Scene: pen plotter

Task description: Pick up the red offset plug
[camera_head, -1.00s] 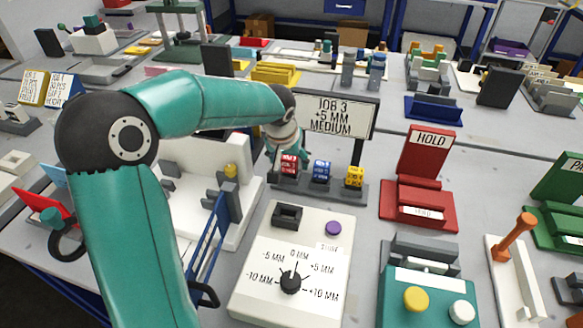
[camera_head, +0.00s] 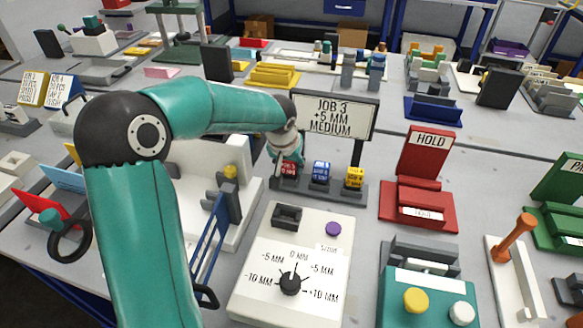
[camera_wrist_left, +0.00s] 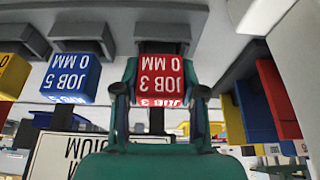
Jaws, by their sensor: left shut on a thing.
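The red offset plug (camera_head: 289,169) is at the left end of a grey rack (camera_head: 345,193), mostly covered by my gripper in the head view. In the left wrist view the red plug (camera_wrist_left: 158,75) shows upside down with "JOB 3 0 MM" on its face. My left gripper (camera_wrist_left: 160,95) has a finger on each side of it and is shut on it. In the head view the left gripper (camera_head: 287,160) is over that rack end. Whether the plug's foot is still seated in the rack is hidden. My right gripper is not in view.
A blue plug (camera_head: 321,170) and a yellow plug (camera_head: 355,178) stand right of the red one. A sign (camera_head: 335,115) reading "JOB 3 +5 MM MEDIUM" rises behind. A white dial box (camera_head: 255,290) is in front, and a red HOLD stand (camera_head: 425,160) is to the right.

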